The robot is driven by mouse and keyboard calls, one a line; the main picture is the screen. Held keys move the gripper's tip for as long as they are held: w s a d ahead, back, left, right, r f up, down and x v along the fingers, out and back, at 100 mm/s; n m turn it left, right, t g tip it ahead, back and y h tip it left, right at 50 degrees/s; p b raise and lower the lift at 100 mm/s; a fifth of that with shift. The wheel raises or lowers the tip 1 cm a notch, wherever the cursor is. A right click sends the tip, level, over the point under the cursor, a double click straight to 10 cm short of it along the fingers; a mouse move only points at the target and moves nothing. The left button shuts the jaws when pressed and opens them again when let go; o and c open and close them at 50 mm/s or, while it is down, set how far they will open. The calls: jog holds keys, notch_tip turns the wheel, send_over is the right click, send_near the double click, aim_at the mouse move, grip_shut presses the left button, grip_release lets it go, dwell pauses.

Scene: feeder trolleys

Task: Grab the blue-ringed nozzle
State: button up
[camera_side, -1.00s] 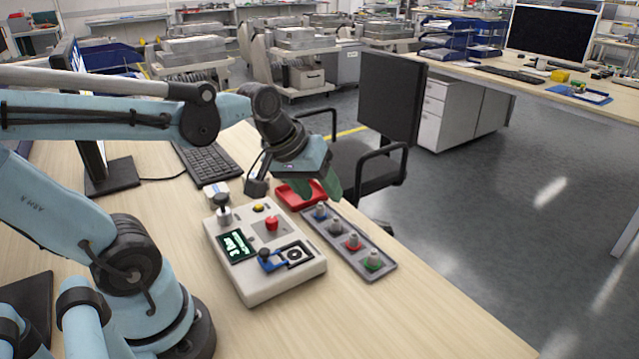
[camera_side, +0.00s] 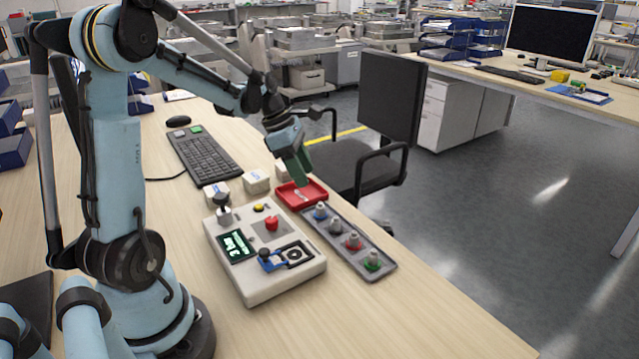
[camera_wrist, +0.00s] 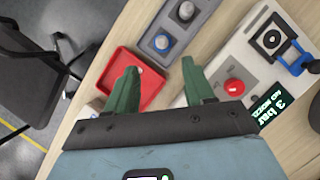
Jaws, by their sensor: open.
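The blue-ringed nozzle (camera_side: 320,212) stands upright at the far end of a long grey tray. It also shows in the wrist view (camera_wrist: 162,41), beyond my fingertips. A grey nozzle (camera_side: 335,227), a red-ringed nozzle (camera_side: 353,241) and a green-ringed nozzle (camera_side: 373,261) stand in the same row. My gripper (camera_side: 303,182) has green fingers, is open and holds nothing. In the wrist view my gripper (camera_wrist: 157,66) has its fingers spread over the red tray, apart from the blue-ringed nozzle.
The long grey tray (camera_side: 385,268) lies beside a control box (camera_side: 250,283) with a red button and a lever. A shallow red tray (camera_side: 315,198) adjoins its far end. Small white boxes (camera_side: 257,182) and a keyboard (camera_side: 205,155) are behind. A black chair (camera_side: 385,115) stands past the table edge.

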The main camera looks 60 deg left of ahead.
aim_at(321, 203)
jog(key=x, duration=0.4)
jog(key=shift+w+d+f, duration=0.1)
jog(key=shift+d+f, duration=0.05)
jog(key=shift+d+x, duration=0.15)
jog(key=shift+x, duration=1.2)
jog(key=shift+d+x, duration=0.15)
jog(key=shift+x, duration=1.2)
jog(key=shift+c, duration=0.5)
jog(key=c, duration=0.8)
jog(key=shift+r, duration=0.25)
